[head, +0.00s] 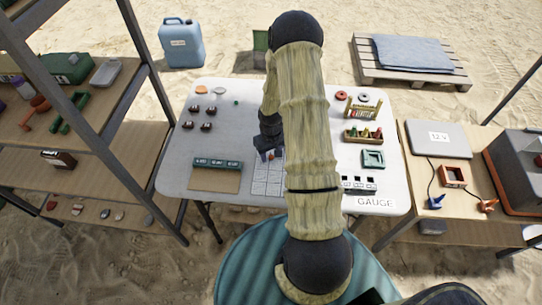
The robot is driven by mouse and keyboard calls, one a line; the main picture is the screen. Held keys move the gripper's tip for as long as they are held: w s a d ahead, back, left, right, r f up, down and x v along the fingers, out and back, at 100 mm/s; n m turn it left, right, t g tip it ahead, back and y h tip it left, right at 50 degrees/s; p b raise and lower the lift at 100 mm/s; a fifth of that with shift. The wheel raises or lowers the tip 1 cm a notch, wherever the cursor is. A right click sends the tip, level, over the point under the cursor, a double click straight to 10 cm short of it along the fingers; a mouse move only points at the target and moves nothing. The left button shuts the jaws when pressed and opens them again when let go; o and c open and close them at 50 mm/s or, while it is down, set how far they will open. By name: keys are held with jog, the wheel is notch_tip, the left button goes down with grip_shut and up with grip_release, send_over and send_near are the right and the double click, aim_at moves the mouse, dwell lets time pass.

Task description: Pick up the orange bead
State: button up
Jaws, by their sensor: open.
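My gripper (267,155) is at the middle of the white table, low over the upper part of a pale gridded sheet (266,183). It is open, but its fingers are small and dark in this view. A tiny orange-red spot (271,154) shows right at the fingertips and may be the orange bead. I cannot tell whether it lies between the fingers or just beside them. A flat orange round piece (201,89) lies at the table's back left, apart from the gripper. My arm hides a strip of the table right of the gripper.
Several dark red pieces (207,127) sit at the left of the table (235,120). A green labelled rack (217,164) stands in front of them. At right are red rings (341,95), wooden racks (363,136) and a green square tray (373,159). Shelving borders the left.

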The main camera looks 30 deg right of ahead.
aim_at(271, 156)
dwell(0.5)
grip_shut()
notch_tip(271, 156, up, 10)
jog(key=shift+b, duration=0.3)
dwell(0.3)
jog(key=shift+a+f, duration=0.1)
dwell(0.4)
